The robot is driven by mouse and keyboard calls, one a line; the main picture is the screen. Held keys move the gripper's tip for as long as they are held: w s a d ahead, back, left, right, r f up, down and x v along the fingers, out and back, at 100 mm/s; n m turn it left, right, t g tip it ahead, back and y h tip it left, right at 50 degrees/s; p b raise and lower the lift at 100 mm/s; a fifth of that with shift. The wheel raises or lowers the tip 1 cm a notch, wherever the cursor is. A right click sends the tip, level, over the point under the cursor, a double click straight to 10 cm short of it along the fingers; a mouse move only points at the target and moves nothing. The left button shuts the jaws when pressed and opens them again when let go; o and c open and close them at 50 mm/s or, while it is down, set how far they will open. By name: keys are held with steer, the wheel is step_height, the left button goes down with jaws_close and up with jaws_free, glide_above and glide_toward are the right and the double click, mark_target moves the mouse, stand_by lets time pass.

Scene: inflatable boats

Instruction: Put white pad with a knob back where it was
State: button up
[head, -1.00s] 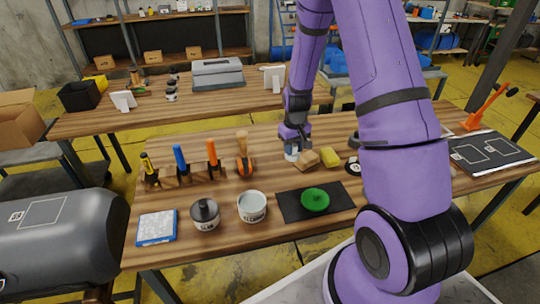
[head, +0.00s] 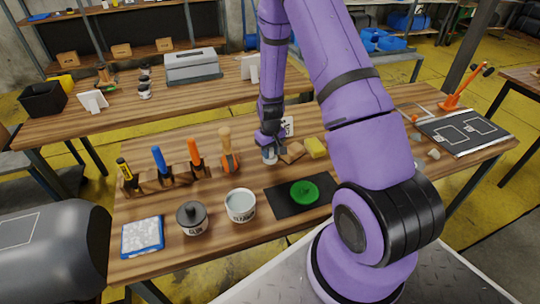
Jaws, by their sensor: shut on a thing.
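My gripper (head: 270,146) points down over the middle of the wooden workbench (head: 190,262), left of a tan block. It is shut on a small whitish piece, which I take to be the white pad with a knob (head: 269,158). Only its lower part shows; the knob is hidden between the fingers. The pad is at or just above the bench top; I cannot tell whether it touches.
Close right of the pad are the tan block (head: 292,152) and a yellow sponge (head: 315,147). In front are a cleaner pot (head: 240,206), a glue pot (head: 192,218) and a green disc (head: 304,192) on a black mat (head: 283,206).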

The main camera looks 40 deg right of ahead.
steer(key=shift+f, duration=1)
steer(key=shift+f, duration=0.15)
steer(key=o, duration=0.9)
